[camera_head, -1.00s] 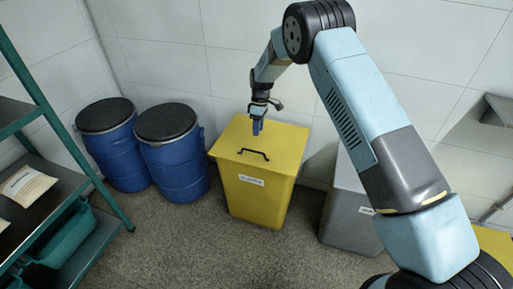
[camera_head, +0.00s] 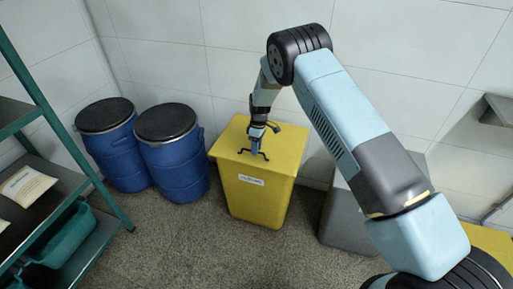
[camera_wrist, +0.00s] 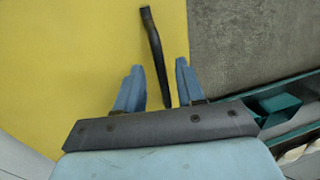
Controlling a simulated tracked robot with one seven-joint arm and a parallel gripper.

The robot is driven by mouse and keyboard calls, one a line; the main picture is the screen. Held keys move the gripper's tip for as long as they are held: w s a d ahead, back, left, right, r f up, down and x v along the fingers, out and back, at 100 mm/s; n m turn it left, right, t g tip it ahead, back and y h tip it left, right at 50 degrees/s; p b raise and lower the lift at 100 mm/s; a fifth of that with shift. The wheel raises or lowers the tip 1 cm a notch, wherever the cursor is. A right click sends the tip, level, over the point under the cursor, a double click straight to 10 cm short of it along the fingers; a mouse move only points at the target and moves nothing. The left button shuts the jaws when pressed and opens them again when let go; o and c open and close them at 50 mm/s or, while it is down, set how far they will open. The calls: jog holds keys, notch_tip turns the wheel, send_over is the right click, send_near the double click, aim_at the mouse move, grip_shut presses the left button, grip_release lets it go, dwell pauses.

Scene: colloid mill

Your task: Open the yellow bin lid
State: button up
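The yellow bin (camera_head: 254,196) stands against the back wall with its yellow lid (camera_head: 280,143) shut. A dark bar handle (camera_head: 264,156) sits near the lid's front edge. My gripper (camera_head: 255,150) is over the lid at the handle. In the wrist view the blue fingers of my gripper (camera_wrist: 157,82) are spread apart. The black handle (camera_wrist: 154,45) runs between them, with a gap visible on the left side and a smaller one on the right. I cannot tell whether a finger touches the handle or the lid.
Two blue drums (camera_head: 173,160) with black tops stand left of the bin. A grey bin (camera_head: 343,215) stands to its right. A green-framed shelf (camera_head: 62,130) is at the left. The floor (camera_head: 200,245) in front is clear.

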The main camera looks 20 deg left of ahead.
grip_shut()
jog(key=shift+r, duration=0.15)
dwell(0.4)
